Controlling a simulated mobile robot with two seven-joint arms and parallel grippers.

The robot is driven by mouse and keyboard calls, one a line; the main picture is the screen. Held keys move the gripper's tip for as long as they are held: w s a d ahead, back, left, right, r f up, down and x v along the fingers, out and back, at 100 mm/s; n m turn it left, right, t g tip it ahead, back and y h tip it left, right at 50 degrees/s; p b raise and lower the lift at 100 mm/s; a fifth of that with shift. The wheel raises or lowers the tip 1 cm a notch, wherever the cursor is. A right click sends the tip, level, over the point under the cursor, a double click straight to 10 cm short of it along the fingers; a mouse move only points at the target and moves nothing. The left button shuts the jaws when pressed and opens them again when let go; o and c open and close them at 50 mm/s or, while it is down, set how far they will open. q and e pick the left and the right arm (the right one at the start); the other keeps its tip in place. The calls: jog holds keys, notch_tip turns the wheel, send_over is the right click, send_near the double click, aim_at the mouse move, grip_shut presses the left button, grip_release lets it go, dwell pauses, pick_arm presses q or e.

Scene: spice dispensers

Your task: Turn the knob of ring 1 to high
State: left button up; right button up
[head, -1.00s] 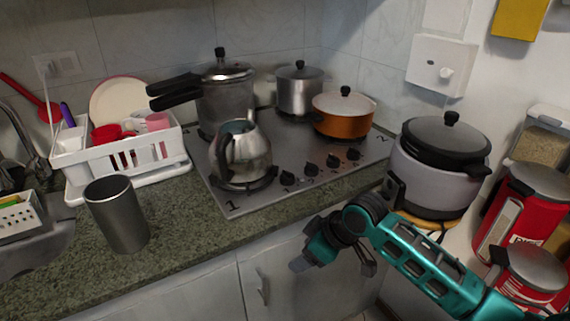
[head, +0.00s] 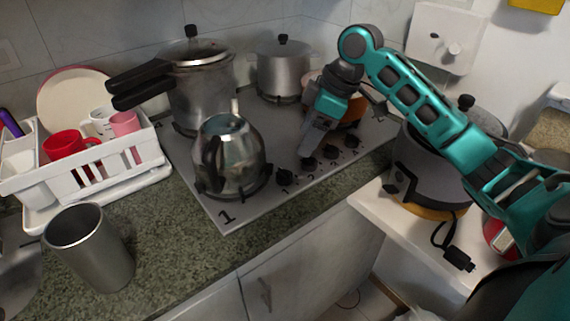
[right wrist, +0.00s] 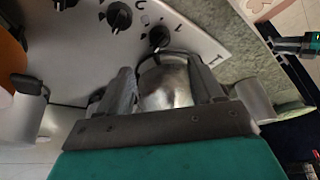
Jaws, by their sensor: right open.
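The cooktop (head: 215,207) has a row of black knobs along its front right edge. The knob nearest the printed 1 is the leftmost knob (head: 285,177); it also shows in the right wrist view (right wrist: 158,38). A steel kettle (head: 232,160) stands on the front-left ring, by the large 1. My right gripper (head: 315,140) is over the cooktop, above and behind the knobs, right of the kettle, fingers pointing down. In the right wrist view its open fingers (right wrist: 162,80) are empty, with the kettle seen beyond them. A teal part (right wrist: 297,45) at that view's right edge may be my left gripper.
A pressure cooker (head: 200,90) and a steel pot (head: 283,70) stand at the back. An orange pot (head: 350,112) is partly hidden behind my right gripper. A rice cooker (head: 425,170) is beside my right arm. A steel cup (head: 105,262) and a dish rack (head: 60,195) are left.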

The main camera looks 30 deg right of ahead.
aim_at(287, 171)
jog(key=x, duration=1)
jog(key=shift+a+f, duration=0.1)
jog(key=shift+f, duration=0.25)
jog(key=c, duration=1)
